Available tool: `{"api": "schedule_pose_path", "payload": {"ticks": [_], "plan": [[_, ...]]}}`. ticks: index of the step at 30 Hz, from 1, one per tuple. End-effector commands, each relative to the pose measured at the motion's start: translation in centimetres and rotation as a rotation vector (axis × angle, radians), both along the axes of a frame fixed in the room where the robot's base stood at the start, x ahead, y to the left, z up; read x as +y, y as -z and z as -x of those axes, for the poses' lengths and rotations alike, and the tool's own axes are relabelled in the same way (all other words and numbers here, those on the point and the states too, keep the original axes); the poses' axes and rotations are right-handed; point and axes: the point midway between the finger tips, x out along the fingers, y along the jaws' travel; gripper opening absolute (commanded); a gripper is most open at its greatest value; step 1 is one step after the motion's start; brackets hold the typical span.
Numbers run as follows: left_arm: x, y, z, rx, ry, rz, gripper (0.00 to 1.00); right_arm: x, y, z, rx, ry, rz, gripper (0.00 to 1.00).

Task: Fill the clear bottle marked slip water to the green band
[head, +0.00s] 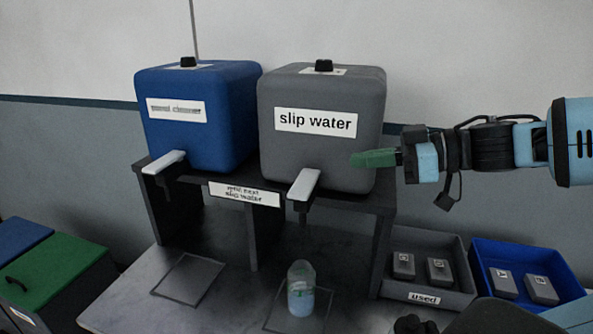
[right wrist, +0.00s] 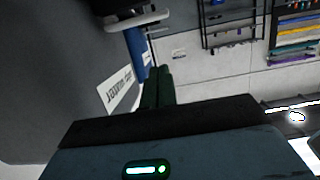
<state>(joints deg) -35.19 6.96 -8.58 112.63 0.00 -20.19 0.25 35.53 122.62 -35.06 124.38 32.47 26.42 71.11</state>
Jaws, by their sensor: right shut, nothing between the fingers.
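The clear bottle (head: 301,290) stands upright on the table below the slip water dispenser's tap. It shows pale blue in its lower part and a greenish band above; the exact level is hard to tell. The grey dispenser (head: 345,165) labelled "slip water" stands on a dark shelf; its tap has a white lever (head: 304,184). No stream shows between tap and bottle. My right gripper (head: 356,159), with green fingers, is shut and empty in front of the grey dispenser, right of and above the lever. Its fingers show in the right wrist view (right wrist: 157,88). My left gripper is not in view.
A blue dispenser (head: 215,135) with its own white lever (head: 164,162) stands to the left. The shelf (head: 385,203) carries a small refill sign. A grey "used" tray (head: 425,298) and a blue tray (head: 555,308) hold small blocks at right. An empty square outline (head: 188,279) lies left of the bottle.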

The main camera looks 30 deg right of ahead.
Motion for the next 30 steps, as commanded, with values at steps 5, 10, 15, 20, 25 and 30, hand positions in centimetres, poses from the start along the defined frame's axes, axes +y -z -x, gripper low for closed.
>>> {"api": "schedule_pose_path", "payload": {"ticks": [5,10,15,20,25,30], "plan": [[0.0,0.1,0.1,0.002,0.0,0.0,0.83,-0.2,-0.7,0.3,-0.002,0.0,-0.004,0.0],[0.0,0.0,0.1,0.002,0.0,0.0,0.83,-0.2,-0.6,0.3,-0.002,0.0,-0.004,0.0],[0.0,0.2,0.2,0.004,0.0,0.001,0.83,0.0,-0.5,0.1,-0.001,-0.001,-0.004,0.0],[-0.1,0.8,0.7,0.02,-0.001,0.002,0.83,0.8,0.1,-1.0,0.004,-0.002,-0.005,0.0],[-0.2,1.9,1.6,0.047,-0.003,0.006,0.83,2.4,1.0,-2.8,0.008,-0.003,-0.005,0.0],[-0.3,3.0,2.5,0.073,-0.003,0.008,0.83,3.8,1.6,-4.5,0.008,-0.002,-0.003,0.0]]}}
